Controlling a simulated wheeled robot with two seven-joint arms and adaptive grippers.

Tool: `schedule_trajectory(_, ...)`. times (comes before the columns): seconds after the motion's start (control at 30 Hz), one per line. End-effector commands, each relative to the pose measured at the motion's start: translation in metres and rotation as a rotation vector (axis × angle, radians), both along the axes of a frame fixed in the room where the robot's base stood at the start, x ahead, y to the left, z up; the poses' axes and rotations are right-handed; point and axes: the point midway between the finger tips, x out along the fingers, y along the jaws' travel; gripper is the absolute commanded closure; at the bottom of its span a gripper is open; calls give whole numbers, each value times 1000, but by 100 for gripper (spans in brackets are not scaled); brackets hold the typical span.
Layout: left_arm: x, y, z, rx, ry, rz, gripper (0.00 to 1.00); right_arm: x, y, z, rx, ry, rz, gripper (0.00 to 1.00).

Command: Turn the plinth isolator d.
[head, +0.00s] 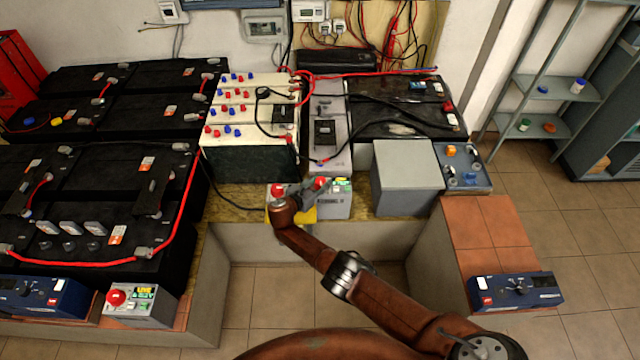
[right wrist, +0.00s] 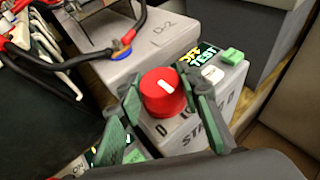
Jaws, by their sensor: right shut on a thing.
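The plinth isolator d is a small light-grey box (head: 337,208) with a red rotary knob (right wrist: 163,92), standing on the plinth at the middle of the head view. In the right wrist view the knob carries a white pointer mark, and a small display (right wrist: 196,57) beside it reads OFF and TEST in lit letters. The box front shows a D and partly hidden lettering. My right gripper (right wrist: 161,94) has one green-padded finger on each side of the knob, shut on it. In the head view my right gripper (head: 309,192) partly covers the box. My left gripper is out of view.
A second red-knobbed unit (head: 277,190) stands just left of it. A plain grey box (head: 405,178) stands to the right. Behind are a grey D-2 block (right wrist: 150,45) and batteries with cables. Another red-knobbed box (head: 139,305) is at lower left. The floor in front is clear.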

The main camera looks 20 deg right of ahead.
Motion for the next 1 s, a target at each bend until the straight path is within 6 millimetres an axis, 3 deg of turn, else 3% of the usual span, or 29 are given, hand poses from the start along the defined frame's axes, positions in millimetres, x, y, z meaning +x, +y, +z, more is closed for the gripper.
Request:
schedule_trajectory(0.57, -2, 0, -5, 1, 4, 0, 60, 0, -1, 1, 1, -1, -32, 92)
schedule_trajectory(0.6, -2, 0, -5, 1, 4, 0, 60, 0, -2, 1, 1, -1, -32, 65)
schedule_trajectory(0.7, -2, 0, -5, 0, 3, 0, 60, 0, -1, 1, 1, -1, -31, 59)
schedule_trajectory(1.0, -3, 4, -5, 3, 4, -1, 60, 0, 1, 1, 1, -1, -29, 59)
